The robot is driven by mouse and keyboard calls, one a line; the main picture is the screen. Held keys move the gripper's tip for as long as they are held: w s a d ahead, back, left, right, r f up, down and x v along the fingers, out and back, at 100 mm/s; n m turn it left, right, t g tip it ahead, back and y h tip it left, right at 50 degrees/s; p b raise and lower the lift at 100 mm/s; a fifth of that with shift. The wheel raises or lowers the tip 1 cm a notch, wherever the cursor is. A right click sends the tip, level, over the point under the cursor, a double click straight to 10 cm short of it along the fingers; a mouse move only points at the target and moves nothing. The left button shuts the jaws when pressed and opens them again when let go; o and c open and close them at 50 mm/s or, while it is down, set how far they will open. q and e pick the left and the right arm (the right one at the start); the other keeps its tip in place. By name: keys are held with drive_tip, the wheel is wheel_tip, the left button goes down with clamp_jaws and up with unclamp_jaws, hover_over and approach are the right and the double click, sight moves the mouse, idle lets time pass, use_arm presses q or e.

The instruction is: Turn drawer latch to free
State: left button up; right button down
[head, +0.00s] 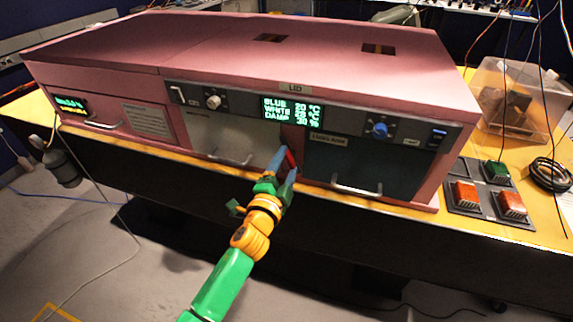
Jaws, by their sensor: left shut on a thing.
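My left gripper (286,163) reaches up from below to the front of the pink enclosure (110,60). Its blue fingers are shut on a small red piece, which appears to be the latch (291,158), on the strip between the pale front panel (235,140) and the dark front panel (365,165). The fingers partly cover the latch, so I cannot tell which way it is turned. Both panels look closed, each with a metal handle low on its front. My right gripper is not in view.
A lit display (290,111) sits above the latch, with a white knob (213,102) and a blue knob (380,130) on the same strip. A button panel (480,190) and a clear bin (520,95) stand at right. The table's front edge runs below the enclosure.

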use_arm(q)
drive_tip(key=shift+m, duration=2.3)
drive_tip(key=shift+f, duration=0.1)
drive_tip(key=o, duration=1.4)
drive_tip(key=v, duration=0.7)
drive_tip(key=shift+p, duration=0.35)
